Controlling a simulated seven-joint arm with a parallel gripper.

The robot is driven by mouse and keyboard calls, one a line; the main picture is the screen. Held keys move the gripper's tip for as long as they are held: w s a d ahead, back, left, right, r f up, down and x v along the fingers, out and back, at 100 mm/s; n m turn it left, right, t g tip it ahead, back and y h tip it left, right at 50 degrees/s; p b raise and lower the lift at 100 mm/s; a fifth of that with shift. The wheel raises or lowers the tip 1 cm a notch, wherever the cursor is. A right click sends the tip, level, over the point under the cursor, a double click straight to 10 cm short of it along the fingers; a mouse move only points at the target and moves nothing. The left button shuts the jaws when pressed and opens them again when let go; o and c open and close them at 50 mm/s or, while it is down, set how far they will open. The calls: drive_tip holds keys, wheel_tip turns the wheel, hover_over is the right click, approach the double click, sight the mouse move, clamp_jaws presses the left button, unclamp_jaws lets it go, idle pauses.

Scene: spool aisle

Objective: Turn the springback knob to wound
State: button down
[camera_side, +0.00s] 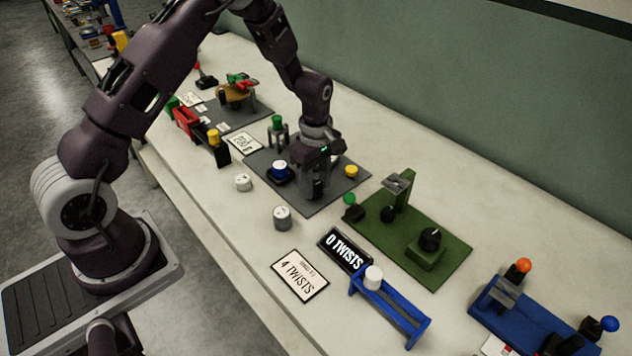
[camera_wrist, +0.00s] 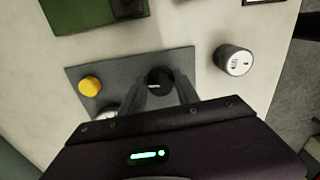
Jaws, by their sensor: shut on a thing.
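My gripper (camera_side: 315,192) points straight down over a grey plate (camera_side: 262,163) on the bench. In the wrist view its two fingers (camera_wrist: 160,84) close around a round black knob (camera_wrist: 158,77) on that plate. The knob's far side shows between the fingertips; my gripper hides it in the side view, and I cannot read any mark on it. A black display (camera_side: 345,250) reads "0 TWISTS".
A green fixture (camera_side: 435,262) with a black knob stands right. A blue rack (camera_side: 390,308) is nearer.

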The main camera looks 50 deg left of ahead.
drive_tip(key=m, duration=1.2)
drive_tip(key=shift+s+a+m, duration=0.1)
drive_tip(key=shift+s+m, duration=0.05)
drive_tip(key=shift+m, duration=0.15)
drive_tip(key=m, duration=0.3)
drive_tip(key=shift+m, duration=0.3)
drive_tip(key=m, duration=0.5)
drive_tip(key=shift+a+r, duration=0.1)
drive_tip(key=shift+a, duration=0.05)
drive_tip(key=shift+m, duration=2.8)
drive_tip(key=c, duration=0.9)
unclamp_jaws()
